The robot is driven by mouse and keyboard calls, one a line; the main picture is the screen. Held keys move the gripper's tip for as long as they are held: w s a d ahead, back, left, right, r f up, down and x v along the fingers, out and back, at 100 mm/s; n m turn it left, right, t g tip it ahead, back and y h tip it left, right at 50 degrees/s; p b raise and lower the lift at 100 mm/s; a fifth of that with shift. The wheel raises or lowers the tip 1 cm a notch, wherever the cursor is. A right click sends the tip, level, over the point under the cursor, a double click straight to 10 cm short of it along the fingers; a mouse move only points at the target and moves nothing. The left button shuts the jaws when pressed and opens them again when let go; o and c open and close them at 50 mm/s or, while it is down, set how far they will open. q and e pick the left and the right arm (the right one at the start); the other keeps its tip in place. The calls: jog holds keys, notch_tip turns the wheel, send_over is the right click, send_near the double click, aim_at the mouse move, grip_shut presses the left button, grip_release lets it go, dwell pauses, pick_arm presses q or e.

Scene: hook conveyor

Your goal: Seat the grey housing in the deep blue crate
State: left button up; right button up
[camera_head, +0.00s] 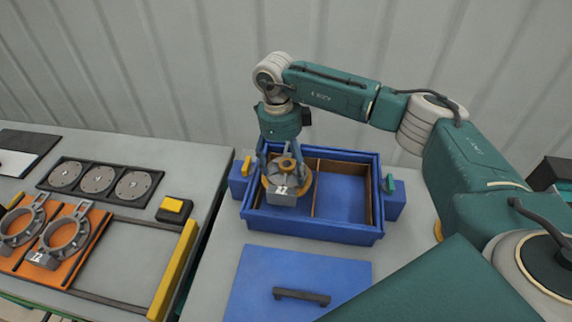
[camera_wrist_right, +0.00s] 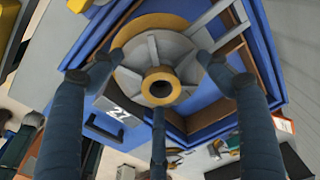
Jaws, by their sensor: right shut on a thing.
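The grey housing (camera_head: 287,184), with an orange rim, a round hub and a numbered grey block, is in the left compartment area of the deep blue crate (camera_head: 312,232). My right gripper (camera_head: 286,160) is shut on it from above. The wrist view shows the housing (camera_wrist_right: 135,85) from above, with the blue fingers of my right gripper (camera_wrist_right: 158,90) around its ribbed body. The crate wall (camera_wrist_right: 262,45) shows behind it. The housing looks roughly level; I cannot tell whether it touches the crate floor. My left gripper is out of view.
A brown divider (camera_head: 314,190) splits the crate; its right compartment (camera_head: 342,198) is empty. A blue lid (camera_head: 290,268) with a dark handle lies in front. On the left table are an orange board (camera_head: 72,258) with grey rings and a dark tray (camera_head: 77,185) of discs.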

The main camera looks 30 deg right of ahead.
jog(key=shift+f+b, duration=0.3)
jog(key=shift+b, duration=0.2)
dwell(0.8)
jog(key=shift+f+b, duration=3.3)
jog(key=shift+f, duration=1.05)
dwell(0.6)
jog(key=o, duration=1.7)
jog(key=shift+c, duration=0.2)
jog(key=shift+o, duration=0.7)
